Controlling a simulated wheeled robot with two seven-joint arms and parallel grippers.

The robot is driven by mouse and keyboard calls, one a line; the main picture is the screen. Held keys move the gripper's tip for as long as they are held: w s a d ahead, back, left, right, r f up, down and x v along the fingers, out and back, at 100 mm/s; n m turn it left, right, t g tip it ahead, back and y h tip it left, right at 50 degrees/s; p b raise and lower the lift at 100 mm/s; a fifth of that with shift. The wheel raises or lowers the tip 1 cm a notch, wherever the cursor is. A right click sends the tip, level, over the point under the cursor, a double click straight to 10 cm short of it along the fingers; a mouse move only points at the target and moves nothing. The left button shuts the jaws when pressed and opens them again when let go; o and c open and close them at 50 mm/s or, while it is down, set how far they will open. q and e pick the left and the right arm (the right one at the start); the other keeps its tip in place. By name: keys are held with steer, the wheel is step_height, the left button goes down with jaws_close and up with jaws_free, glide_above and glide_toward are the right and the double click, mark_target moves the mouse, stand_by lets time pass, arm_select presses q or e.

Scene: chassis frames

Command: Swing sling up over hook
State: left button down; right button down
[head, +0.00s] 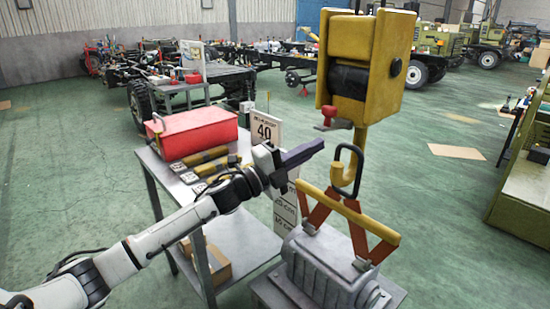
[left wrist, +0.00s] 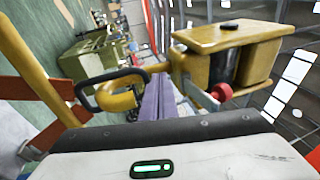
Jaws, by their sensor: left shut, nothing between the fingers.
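A yellow hook (head: 338,178) hangs under a yellow hoist block (head: 370,60). The sling has a yellow bar (head: 350,217), orange straps (head: 372,248) and a black ring (head: 359,158). The straps run down to a grey finned metal casing (head: 325,265). The ring overlaps the hook in both views; its top stands above the hook's curve. I cannot tell whether it bears on the hook. My left gripper (head: 318,148), with purple fingers, is shut and empty, left of the hook and ring. The left wrist view shows the ring (left wrist: 92,80) and hook (left wrist: 118,99) left of the fingers. My right gripper is not in view.
A metal table (head: 225,230) stands behind my left arm, with a red toolbox (head: 192,133) and dark yellow bars (head: 200,158) on it. A sign marked 40 (head: 265,130) stands beside them. A red-knobbed lever (head: 328,112) juts from the hoist near my fingers. Open green floor lies left.

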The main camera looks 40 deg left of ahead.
arm_select(q)
steer(key=r+v, duration=0.1)
steer(key=v, duration=0.6)
steer(key=shift+s+r+b, duration=0.2)
steer(key=shift+r+b, duration=0.25)
steer(key=shift+r, duration=0.3)
steer(key=shift+f, duration=0.1)
steer(key=s+d+f+n+g+y, duration=0.1)
steer(key=s+d+f+n+y, duration=0.2)
steer(key=f, duration=0.6)
steer(key=s+d+f+n+g, duration=0.1)
steer(key=s+f+n+g, duration=0.1)
steer(key=f+n, duration=0.5)
steer(key=s+d+f+n+g+y, duration=0.1)
steer(key=s+d+f+n+y, duration=0.15)
steer(key=f, duration=0.85)
steer(key=s+d+f+n+g, duration=0.3)
steer(key=s+d+f, duration=0.3)
steer(key=s+f, duration=0.3)
steer(key=s+d+f+n+g, duration=0.3)
steer(key=s+d+f+n, duration=0.2)
steer(key=s, duration=0.7)
step_height(320, 180, down, 4)
steer(key=d, duration=0.2)
steer(key=shift+s+d+g, duration=0.2)
steer(key=shift+d+g, duration=0.1)
steer(key=shift+g, duration=0.1)
steer(key=shift+h, duration=0.25)
